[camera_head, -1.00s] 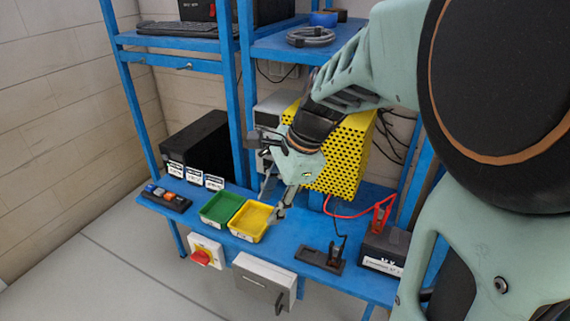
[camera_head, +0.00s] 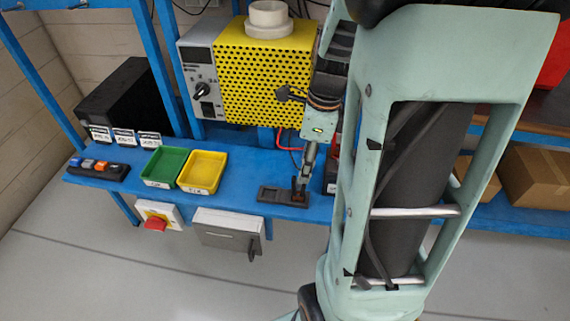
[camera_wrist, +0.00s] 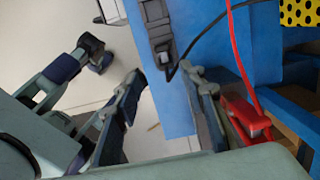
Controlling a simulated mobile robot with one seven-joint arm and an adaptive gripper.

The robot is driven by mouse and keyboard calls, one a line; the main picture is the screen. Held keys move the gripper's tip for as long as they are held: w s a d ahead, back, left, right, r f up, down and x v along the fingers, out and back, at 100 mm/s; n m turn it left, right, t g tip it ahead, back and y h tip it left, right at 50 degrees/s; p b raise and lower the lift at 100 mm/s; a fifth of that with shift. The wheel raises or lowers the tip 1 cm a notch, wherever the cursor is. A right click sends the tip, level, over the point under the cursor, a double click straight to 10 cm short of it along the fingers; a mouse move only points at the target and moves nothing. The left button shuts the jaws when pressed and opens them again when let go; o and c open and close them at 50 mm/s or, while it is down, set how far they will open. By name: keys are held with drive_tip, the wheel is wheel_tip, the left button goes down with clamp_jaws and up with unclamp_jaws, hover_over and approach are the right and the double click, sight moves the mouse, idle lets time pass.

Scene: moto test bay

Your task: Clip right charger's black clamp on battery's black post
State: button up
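The black clamp (camera_head: 299,186) stands in a dark holder (camera_head: 272,194) on the blue bench; it also shows in the wrist view (camera_wrist: 160,42) with its black cable. My gripper (camera_head: 302,174) points down at the clamp in the head view. In the wrist view its two fingers (camera_wrist: 168,82) are apart with nothing between them, and the clamp lies just past the tips. A red clamp (camera_wrist: 245,118) with a red cable is right of the fingers. The battery (camera_head: 331,178) is almost all hidden behind my arm, and its black post cannot be seen.
A yellow perforated box (camera_head: 265,88) with a grey knobbed panel (camera_head: 201,85) stands behind the clamp. Green (camera_head: 164,166) and yellow (camera_head: 203,171) trays are left of the holder. A grey box (camera_head: 228,231) and a red switch (camera_head: 156,222) hang on the bench front.

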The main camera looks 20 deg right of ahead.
sight(299, 187)
drive_tip(key=f, duration=0.3)
drive_tip(key=f+b, duration=0.1)
drive_tip(key=f, duration=0.1)
drive_tip(key=shift+w+a+f, duration=0.2)
drive_tip(key=shift+a, duration=0.05)
drive_tip(key=shift+f, duration=0.1)
drive_tip(key=shift+w+a+f+b, duration=0.1)
drive_tip(key=shift+w+f+b, duration=0.15)
drive_tip(key=shift+f, duration=0.6)
drive_tip(key=shift+w+f+b, duration=0.15)
drive_tip(key=shift+f+b, duration=0.05)
drive_tip(key=shift+f, duration=0.7)
drive_tip(key=shift+w+a+f+b, duration=0.1)
drive_tip(key=shift+w+f+b, duration=0.15)
drive_tip(key=shift+f, duration=0.6)
clamp_jaws()
